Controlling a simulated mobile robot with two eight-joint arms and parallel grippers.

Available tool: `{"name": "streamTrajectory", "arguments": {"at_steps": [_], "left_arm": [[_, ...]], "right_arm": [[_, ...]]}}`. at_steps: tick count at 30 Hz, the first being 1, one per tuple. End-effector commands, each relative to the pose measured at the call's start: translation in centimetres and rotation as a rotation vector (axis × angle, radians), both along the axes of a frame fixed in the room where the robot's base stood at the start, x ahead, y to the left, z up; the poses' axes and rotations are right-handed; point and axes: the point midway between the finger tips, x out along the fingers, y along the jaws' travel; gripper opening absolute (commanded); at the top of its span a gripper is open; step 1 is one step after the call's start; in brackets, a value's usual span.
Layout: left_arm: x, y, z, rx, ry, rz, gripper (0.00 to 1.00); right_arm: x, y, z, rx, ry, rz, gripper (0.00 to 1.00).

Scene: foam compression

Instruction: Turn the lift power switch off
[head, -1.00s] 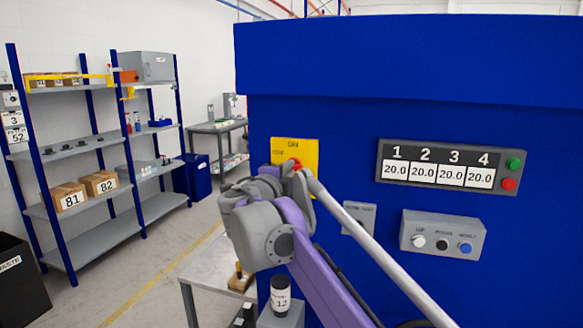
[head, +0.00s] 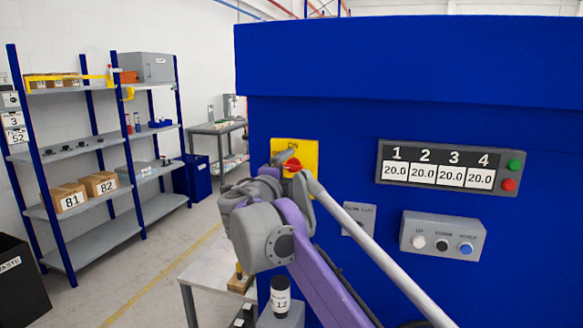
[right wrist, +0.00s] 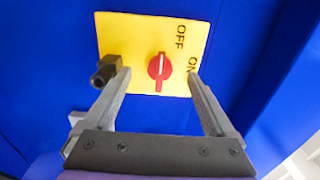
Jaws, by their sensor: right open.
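The lift power switch is a red knob (right wrist: 159,67) on a yellow plate (right wrist: 125,35) marked ON and OFF. The plate (head: 309,152) and knob (head: 292,164) also show on the blue machine in the head view. In the right wrist view, the knob's pale line runs roughly up-down, its upper end towards the OFF side and away from ON at the right. My right gripper (right wrist: 152,77) is open, one finger on each side of the knob, with visible gaps; I cannot tell whether the fingertips touch the plate. It partly covers the plate in the head view (head: 288,166). My left gripper is not in view.
The blue machine (head: 400,60) fills the right side, with a numbered display panel (head: 437,167) and a grey button box (head: 442,237). A small grey box (head: 358,218) sits below the switch. A black-capped container (head: 280,297) stands below my arm. Shelves (head: 95,210) stand left.

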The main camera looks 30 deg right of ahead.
Motion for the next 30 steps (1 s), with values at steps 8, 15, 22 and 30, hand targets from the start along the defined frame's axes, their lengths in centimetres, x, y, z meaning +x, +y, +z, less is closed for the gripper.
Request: {"name": "streamTrajectory", "arguments": {"at_steps": [8,15,22,30], "left_arm": [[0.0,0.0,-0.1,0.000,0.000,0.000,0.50],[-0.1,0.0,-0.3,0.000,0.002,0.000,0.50],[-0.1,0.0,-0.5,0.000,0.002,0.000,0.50],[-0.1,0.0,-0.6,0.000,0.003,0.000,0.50]], "right_arm": [[-0.4,0.5,0.0,0.000,0.000,0.001,0.90],[-1.7,2.0,0.0,0.000,0.000,0.002,0.90],[-2.9,3.4,0.0,0.000,0.000,0.002,0.90],[-4.2,5.0,0.0,0.000,0.000,0.002,0.90]]}}
